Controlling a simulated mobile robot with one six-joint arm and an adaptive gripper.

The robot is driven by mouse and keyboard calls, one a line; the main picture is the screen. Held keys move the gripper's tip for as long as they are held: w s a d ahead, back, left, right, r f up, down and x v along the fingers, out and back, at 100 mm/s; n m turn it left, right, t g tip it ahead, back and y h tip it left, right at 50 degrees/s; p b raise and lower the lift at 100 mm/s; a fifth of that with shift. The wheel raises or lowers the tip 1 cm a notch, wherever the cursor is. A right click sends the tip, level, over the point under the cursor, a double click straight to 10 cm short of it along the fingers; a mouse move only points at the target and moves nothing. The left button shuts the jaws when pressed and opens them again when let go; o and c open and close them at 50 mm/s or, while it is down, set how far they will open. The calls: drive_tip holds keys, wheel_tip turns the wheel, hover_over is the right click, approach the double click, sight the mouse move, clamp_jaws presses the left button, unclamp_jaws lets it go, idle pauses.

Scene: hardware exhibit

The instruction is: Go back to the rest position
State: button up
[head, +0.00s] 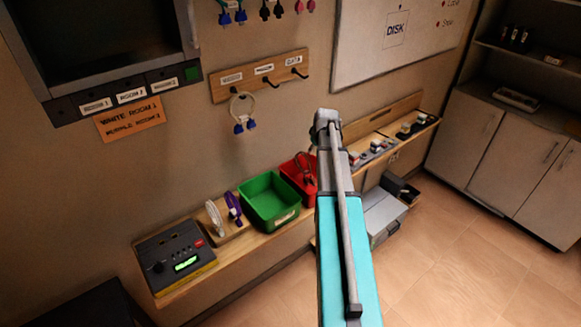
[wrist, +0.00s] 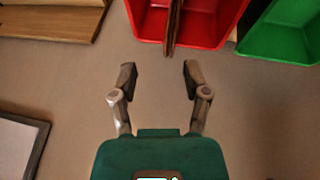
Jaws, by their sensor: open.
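My gripper (wrist: 160,80) is open in the wrist view, with its two fingers apart and nothing between them. Bare wall-like or floor-like surface lies behind the fingers. The red bin (wrist: 205,35) is beyond the fingertips, with a dark upright strip (wrist: 173,25) in front of or inside it; I cannot tell which. In the head view my arm reaches up the middle and hides part of the red bin (head: 290,172). My gripper is mostly hidden there behind the arm.
A shelf holds a green bin (head: 268,200), a keypad box (head: 175,257), and white and purple cables (head: 233,207). A hook rack (head: 260,75) with a hanging cable is on the wall. A grey box (head: 382,215) is below right. The floor (head: 465,265) at right is clear.

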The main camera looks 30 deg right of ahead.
drive_tip(key=s+a+f+g+y+b, duration=0.1)
drive_tip(key=s+a+f+b, duration=0.15)
drive_tip(key=a, duration=0.85)
drive_tip(key=s+a+f+g+y+b, duration=0.1)
drive_tip(key=a+f+b, duration=0.15)
drive_tip(key=a, duration=0.95)
drive_tip(key=s+a+f+g+b, duration=0.1)
drive_tip(key=s+a+f, duration=0.1)
drive_tip(key=s+a, duration=0.4)
drive_tip(key=s+a+f+m+g+b, duration=0.1)
drive_tip(key=s+a, duration=0.5)
drive_tip(key=a, duration=0.8)
wheel_tip(320, 180, down, 2)
drive_tip(key=shift+s+f+m+g+b, duration=0.1)
drive_tip(key=shift+s+m+g+b, duration=0.25)
drive_tip(key=shift+b, duration=0.4)
drive_tip(key=shift+a, duration=0.1)
